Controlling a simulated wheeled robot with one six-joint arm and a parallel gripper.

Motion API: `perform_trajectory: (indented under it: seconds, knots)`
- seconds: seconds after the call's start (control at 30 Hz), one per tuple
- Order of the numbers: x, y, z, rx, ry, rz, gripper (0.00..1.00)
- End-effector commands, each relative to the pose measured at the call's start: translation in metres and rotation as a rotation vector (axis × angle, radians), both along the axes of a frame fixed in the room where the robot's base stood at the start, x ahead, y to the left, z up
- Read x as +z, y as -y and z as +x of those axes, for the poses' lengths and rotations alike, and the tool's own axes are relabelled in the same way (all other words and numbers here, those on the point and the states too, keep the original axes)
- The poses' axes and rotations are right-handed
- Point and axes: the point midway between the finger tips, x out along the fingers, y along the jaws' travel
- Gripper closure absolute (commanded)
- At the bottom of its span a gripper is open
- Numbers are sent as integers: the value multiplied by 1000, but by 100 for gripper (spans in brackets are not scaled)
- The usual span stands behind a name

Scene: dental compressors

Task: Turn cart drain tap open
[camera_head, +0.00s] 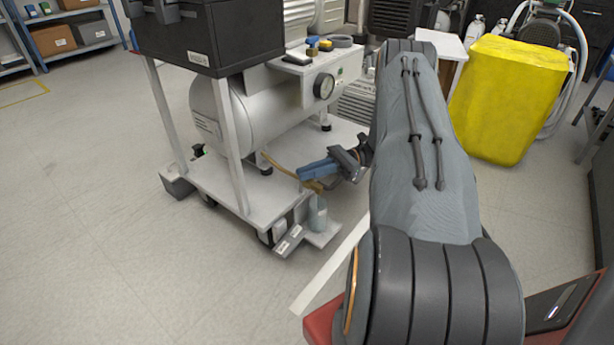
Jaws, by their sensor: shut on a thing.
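The cart (262,205) stands in the middle-left of the head view and carries a silver compressor tank (245,110). A thin yellow-brown drain line (280,164) runs from under the tank to the cart's right edge. The cart drain tap (313,186) shows there as a small brass-coloured piece, mostly hidden by my gripper. My gripper (304,175), with blue fingers, reaches in from the right and is shut on the tap at the cart's edge. The tap handle's angle cannot be made out.
A clear bottle (318,216) stands on a low ledge just below my gripper. A black case (232,38) sits above the tank. A yellow covered box (508,98) stands to the right of my arm. The floor at left is clear.

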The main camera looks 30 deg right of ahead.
Motion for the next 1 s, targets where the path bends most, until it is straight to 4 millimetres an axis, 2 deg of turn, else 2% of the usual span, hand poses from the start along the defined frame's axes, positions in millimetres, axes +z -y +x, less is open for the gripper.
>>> perform_trajectory:
  seconds: [0.4, 0.97, 1.0]
  knots:
    - [-2, -1, 0, 198, -2, 0, 100]
    - [0, -1, -1, 228, -2, 3, 100]
    - [0, -2, -1, 228, -2, 3, 86]
